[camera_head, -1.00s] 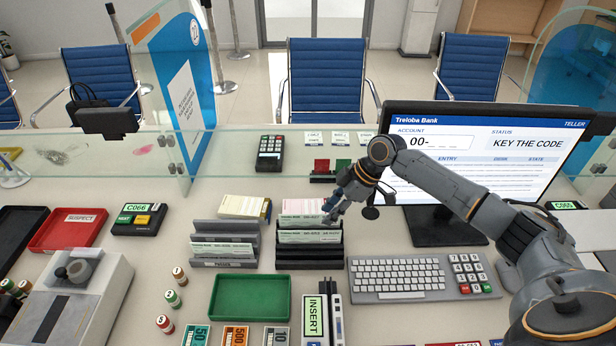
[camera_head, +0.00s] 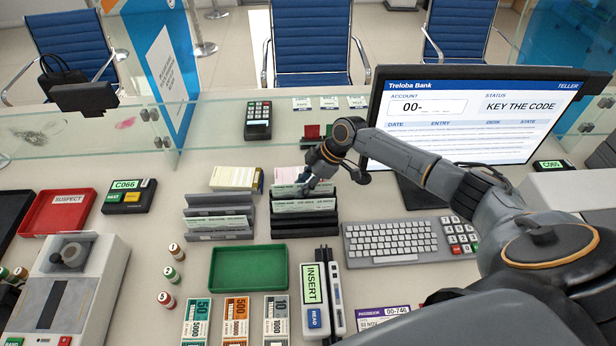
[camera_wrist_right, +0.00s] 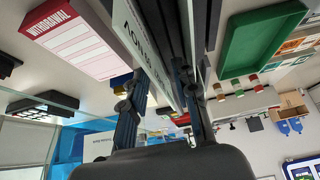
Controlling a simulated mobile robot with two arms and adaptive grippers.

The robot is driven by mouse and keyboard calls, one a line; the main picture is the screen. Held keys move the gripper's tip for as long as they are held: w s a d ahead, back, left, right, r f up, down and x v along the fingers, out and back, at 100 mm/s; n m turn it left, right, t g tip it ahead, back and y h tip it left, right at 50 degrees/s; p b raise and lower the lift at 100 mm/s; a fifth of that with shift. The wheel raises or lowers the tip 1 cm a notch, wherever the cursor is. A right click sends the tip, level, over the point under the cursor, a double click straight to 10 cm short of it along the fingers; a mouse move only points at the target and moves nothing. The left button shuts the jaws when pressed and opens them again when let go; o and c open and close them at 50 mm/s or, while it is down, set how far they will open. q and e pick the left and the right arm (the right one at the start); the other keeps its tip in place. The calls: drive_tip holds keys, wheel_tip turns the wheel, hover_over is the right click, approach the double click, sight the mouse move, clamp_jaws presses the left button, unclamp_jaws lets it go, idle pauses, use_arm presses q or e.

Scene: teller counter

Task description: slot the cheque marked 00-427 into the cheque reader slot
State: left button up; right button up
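A dark stepped rack (camera_head: 305,228) holds several upright cheques (camera_head: 304,205); their numbers are too small to read, so I cannot tell which is 00-427. My right gripper (camera_head: 307,188) is at the rear part of this rack. In the right wrist view its two fingers (camera_wrist_right: 160,74) are apart, with a cheque edge (camera_wrist_right: 140,45) and dark rack slats between them; contact is unclear. The cheque reader (camera_head: 313,284), labelled INSERT, stands in front of the rack, its narrow slot running front to back. My left gripper is not in view.
A second rack (camera_head: 218,236) with cheques stands to the left. A green tray (camera_head: 248,289) lies left of the reader, a keyboard (camera_head: 390,240) to its right. The monitor (camera_head: 465,140), reading KEY THE CODE, stands behind my right arm. A glass screen crosses the counter's far side.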

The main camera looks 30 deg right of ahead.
clamp_jaws()
idle(0.5)
wheel_tip(320, 180, up, 11)
drive_tip(key=p, duration=0.8)
drive_tip(key=shift+r+p, duration=0.2)
drive_tip(key=shift+p, duration=0.2)
idle(0.8)
drive_tip(key=shift+a, duration=0.1)
